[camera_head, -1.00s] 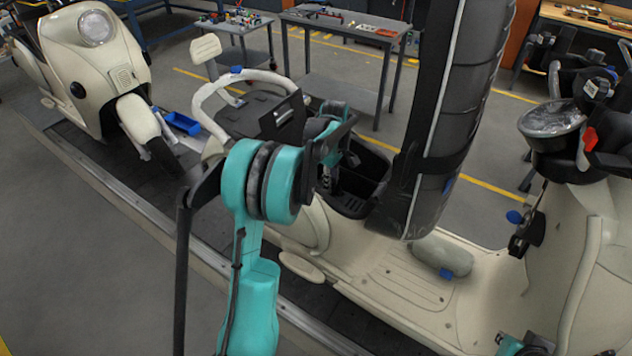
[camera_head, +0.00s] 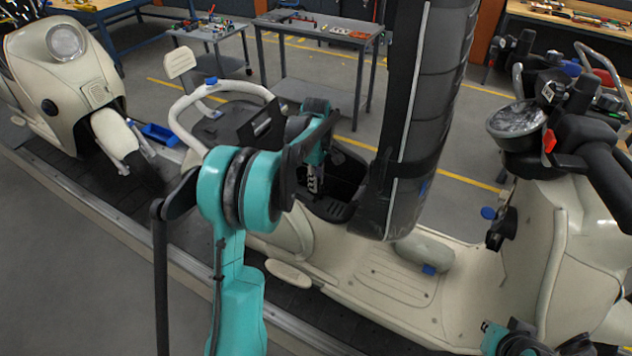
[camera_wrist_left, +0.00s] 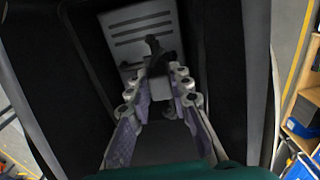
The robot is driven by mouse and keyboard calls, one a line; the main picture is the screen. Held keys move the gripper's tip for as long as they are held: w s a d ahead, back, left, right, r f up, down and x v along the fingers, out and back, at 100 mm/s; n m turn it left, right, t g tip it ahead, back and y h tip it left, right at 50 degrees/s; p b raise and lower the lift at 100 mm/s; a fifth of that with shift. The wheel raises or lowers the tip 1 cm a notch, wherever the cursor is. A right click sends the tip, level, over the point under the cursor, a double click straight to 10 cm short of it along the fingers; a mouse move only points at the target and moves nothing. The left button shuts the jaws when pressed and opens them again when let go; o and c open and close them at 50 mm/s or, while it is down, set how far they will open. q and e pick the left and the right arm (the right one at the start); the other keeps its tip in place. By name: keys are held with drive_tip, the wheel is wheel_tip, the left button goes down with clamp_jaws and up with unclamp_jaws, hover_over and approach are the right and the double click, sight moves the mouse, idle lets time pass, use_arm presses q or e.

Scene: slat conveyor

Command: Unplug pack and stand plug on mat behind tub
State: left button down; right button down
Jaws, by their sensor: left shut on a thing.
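The open black tub (camera_head: 350,165) is in the scooter body, behind the raised seat. My left gripper (camera_head: 314,185) reaches down into it. In the left wrist view its fingers (camera_wrist_left: 160,90) are shut on a small grey plug (camera_wrist_left: 160,88) with a dark part beyond. Behind it is the pack (camera_wrist_left: 142,30), a grey face with dark slots. I cannot tell whether the plug still touches the pack. A dark flat surface (camera_head: 220,128) lies inside the cream grab rail behind the tub; I cannot tell if it is the mat.
The tall black seat (camera_head: 425,110) stands upright beside the tub. The cream grab rail (camera_head: 185,105) curves around behind it. The handlebar (camera_head: 555,120) rises at the right. A second scooter (camera_head: 65,75) stands at the left; tables are at the back.

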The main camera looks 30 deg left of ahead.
use_arm(q)
drive_tip(key=shift+r+p, duration=2.95)
drive_tip(key=shift+r, duration=1.65)
wheel_tip(320, 180, up, 12)
drive_tip(key=p, duration=0.8)
drive_tip(key=shift+r, duration=0.1)
wheel_tip(320, 180, up, 6)
drive_tip(key=p, duration=0.4)
drive_tip(key=shift+f, duration=0.2)
